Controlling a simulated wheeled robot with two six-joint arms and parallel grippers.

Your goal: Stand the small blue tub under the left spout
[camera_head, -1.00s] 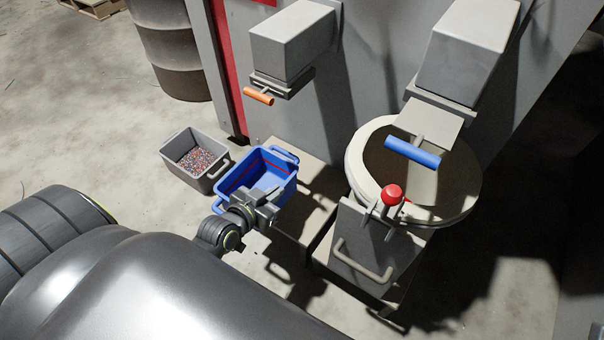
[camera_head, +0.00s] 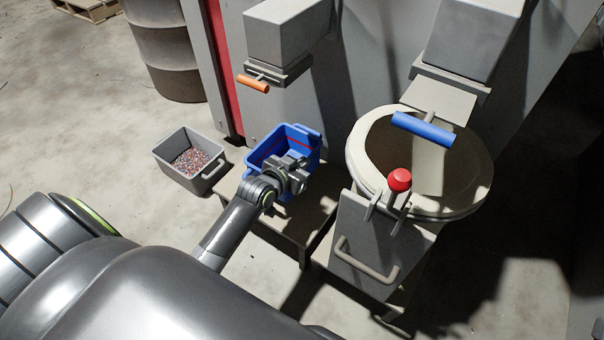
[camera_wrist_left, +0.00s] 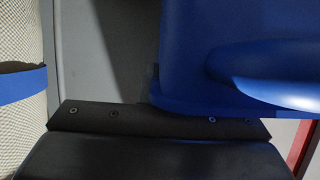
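The small blue tub (camera_head: 268,149) is upright or nearly so, with a red line around its inside. It is at the low stand (camera_head: 312,214) below the left spout (camera_head: 289,33), which has an orange handle (camera_head: 253,84). I cannot tell whether the tub's bottom touches the stand. My left gripper (camera_head: 294,170) is shut on the near side of the tub and hides part of it. In the left wrist view, the tub's blue wall (camera_wrist_left: 185,45) and handle fill the upper right. My right gripper is not in view.
A grey bin (camera_head: 207,179) of coloured scrap stands on the floor left of the stand. To the right, a round cream-rimmed drum (camera_head: 478,195) stands under the right spout (camera_head: 474,38) with its blue handle. A red knob (camera_head: 399,180) and bracket are nearby.

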